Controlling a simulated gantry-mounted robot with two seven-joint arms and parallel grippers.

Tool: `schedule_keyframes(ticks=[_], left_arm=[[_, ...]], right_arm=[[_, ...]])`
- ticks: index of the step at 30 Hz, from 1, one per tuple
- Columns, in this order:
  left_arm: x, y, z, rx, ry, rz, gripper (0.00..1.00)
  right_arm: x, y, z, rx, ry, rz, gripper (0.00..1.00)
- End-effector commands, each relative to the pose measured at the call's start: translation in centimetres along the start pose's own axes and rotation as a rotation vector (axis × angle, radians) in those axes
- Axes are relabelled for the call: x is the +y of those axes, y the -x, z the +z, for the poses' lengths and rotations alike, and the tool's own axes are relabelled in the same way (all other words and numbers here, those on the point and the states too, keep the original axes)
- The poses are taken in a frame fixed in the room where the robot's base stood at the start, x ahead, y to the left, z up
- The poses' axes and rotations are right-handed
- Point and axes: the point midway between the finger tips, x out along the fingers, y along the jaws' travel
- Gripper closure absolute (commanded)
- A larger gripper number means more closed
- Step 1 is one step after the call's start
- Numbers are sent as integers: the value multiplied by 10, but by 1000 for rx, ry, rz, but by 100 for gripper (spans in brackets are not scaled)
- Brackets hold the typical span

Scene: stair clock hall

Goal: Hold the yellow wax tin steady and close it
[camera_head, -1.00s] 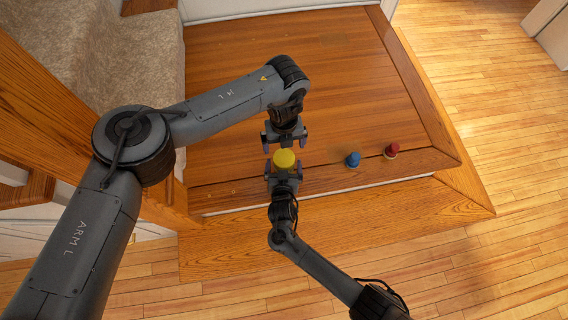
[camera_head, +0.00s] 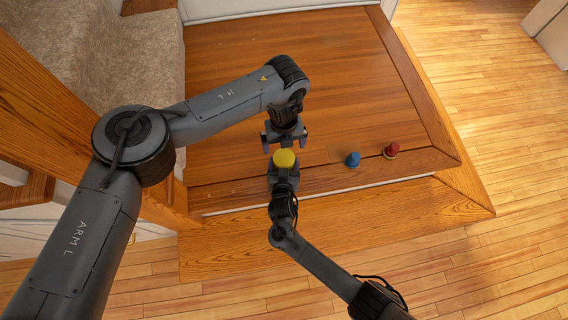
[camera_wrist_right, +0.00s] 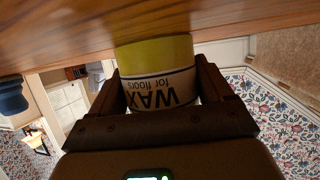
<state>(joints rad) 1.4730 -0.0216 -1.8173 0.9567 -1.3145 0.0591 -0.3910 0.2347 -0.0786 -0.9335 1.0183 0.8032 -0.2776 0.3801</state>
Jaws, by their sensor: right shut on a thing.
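The yellow wax tin (camera_head: 284,160) stands on the wooden landing near its front edge, its yellow top facing up. My right gripper (camera_head: 284,168) is shut on it from the front. In the right wrist view the tin (camera_wrist_right: 160,85) sits between both fingers (camera_wrist_right: 162,98), with a yellow band and white label lettered "WAX for floors" appearing upside down. My left gripper (camera_head: 285,141) is open and empty, just behind the tin, its fingers apart on either side. Whether the lid is fully seated cannot be told.
A blue object (camera_head: 353,159) and a red object (camera_head: 391,150) stand to the right of the tin on the landing (camera_head: 330,90). A carpeted stair (camera_head: 120,60) and wooden rail lie at the left. The landing behind is clear.

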Motion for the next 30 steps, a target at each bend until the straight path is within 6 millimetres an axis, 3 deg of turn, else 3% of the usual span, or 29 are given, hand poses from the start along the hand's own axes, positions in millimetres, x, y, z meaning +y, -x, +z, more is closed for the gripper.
schedule_keyframes(ticks=[1, 5, 11, 17, 30], left_arm=[[0, 0, 0, 0, 1, 0, 0], [0, 0, 0, 0, 25, 0, 0], [0, 0, 1, -5, 197, 2, 0], [4, 0, 5, -30, 556, 11, 0], [9, 9, 17, -92, 1555, -21, 0]], right_arm=[[0, 0, 0, 0, 1, 0, 83], [0, 0, 0, 0, 1, 0, 100], [0, 0, 0, 0, 1, 0, 100], [0, 0, 0, 0, 1, 0, 100], [0, 0, 0, 0, 1, 0, 100]])
